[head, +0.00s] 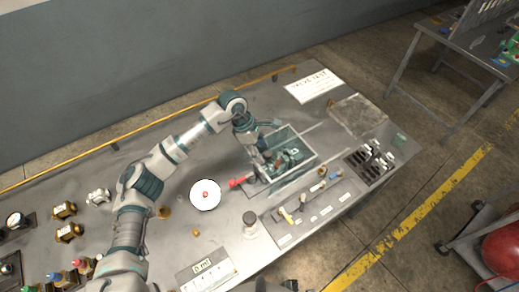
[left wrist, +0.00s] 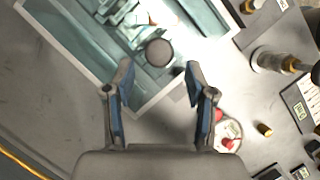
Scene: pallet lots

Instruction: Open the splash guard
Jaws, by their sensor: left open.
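The splash guard (head: 302,144) is a clear, teal-tinted panel with a pale frame over a box-like fixture on the bench. In the left wrist view its pale-framed glass (left wrist: 62,42) fills the upper left, with teal machine parts behind it. A dark round knob (left wrist: 158,53) shows in front of the glass. My left gripper (head: 267,154) is above the guard. In the left wrist view my left gripper (left wrist: 158,72) is open and empty, with the knob between and just beyond its fingertips. I cannot tell whether the fingers touch anything. My right gripper is not in view.
A red handle (head: 237,182) and a white round dial (head: 205,195) are left of the fixture. A clear jar (head: 250,224) stands in front. A tool strip (head: 310,205) and slotted rack (head: 369,163) are at the right. A white sign (head: 314,86) lies behind.

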